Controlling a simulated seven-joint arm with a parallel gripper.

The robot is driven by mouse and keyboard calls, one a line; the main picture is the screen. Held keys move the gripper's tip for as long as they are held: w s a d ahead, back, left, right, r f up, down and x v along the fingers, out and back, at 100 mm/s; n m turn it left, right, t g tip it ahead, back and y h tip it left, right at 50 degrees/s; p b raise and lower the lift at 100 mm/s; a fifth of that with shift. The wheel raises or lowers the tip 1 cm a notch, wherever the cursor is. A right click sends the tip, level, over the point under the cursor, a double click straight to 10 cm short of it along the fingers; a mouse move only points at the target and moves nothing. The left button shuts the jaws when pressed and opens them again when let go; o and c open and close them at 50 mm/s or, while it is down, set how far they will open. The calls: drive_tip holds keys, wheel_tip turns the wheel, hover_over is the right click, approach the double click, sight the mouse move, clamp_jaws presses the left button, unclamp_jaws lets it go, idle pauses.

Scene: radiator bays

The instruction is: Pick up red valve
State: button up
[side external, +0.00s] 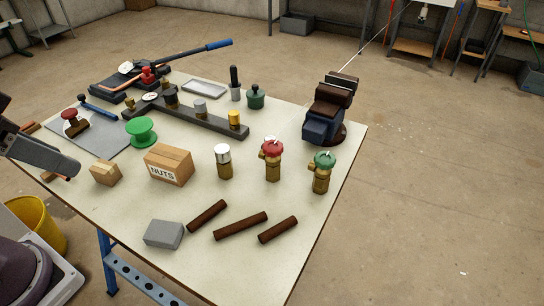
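The red valve (272,162) stands upright on the table right of centre. It has a brass body and a red handwheel on top. A similar valve with a green handwheel (321,172) stands to its right, apart from it. A brass cylinder with a white cap (224,162) stands to its left. My gripper (42,152) shows at the left edge of the view, over the table's left side and far from the red valve. Its fingers are not clear, so I cannot tell whether it is open or shut.
A box marked NUTS (168,164), a green spool (141,131) and a dark rail with fittings (200,118) lie between. Brown rods (240,226) and a grey block (164,234) lie in front. A vise (329,110) stands behind, at the table's edge.

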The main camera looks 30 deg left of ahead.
drive_tip(key=o, duration=0.5)
